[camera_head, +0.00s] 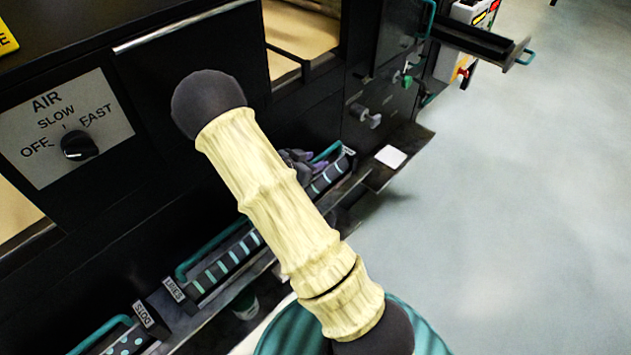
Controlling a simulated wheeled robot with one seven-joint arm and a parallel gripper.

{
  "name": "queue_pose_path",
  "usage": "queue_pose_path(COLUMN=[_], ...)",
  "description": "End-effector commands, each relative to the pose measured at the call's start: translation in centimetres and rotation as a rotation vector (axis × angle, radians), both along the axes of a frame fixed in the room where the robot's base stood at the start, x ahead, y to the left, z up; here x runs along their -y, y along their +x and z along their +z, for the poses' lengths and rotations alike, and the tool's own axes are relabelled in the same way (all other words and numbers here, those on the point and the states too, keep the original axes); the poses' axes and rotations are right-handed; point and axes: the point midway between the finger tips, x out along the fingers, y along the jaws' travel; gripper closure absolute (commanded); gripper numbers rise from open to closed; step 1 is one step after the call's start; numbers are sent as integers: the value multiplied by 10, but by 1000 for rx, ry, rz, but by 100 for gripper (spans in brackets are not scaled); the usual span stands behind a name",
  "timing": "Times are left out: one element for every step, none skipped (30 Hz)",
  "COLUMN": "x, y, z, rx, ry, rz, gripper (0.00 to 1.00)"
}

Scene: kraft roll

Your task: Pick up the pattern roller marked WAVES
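No label that I can read says WAVES. A roller with light stripes (225,262) and a teal handle lies in the low front rack, beside a label LINES (173,288). A dotted roller (130,343) shows at the lower left edge. Another roller with light marks (327,178) lies further along the rack, near a small white label (347,151) too small to read. My cream-sleeved arm crosses the middle and hides part of the rack. A grey-purple shape (304,164) behind it, at this roller, looks like my gripper; its fingers are mostly hidden.
The black machine (155,75) fills the left, with an AIR dial panel (65,130) and a knob. A white pad (390,156) lies on a ledge. A black drawer (475,38) with a teal handle juts out at the top right. The grey floor (520,220) at right is clear.

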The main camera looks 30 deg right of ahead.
Motion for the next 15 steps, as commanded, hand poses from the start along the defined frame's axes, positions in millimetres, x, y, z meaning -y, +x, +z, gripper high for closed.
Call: queue_pose_path(x=[0,0,0,0,0,0,0,0,0,0,0,0,0,0,0], y=[0,0,0,0,0,0,0,0,0,0,0,0,0,0,0], z=[0,0,0,0,0,0,0,0,0,0,0,0,0,0,0], rx=[0,0,0,0,0,0,0,0,0,0,0,0,0,0,0], ry=[0,0,0,0,0,0,0,0,0,0,0,0,0,0,0], rz=[0,0,0,0,0,0,0,0,0,0,0,0,0,0,0], gripper=[60,60,60,60,60,60,60,60,60,60,64,72,78,84,92])
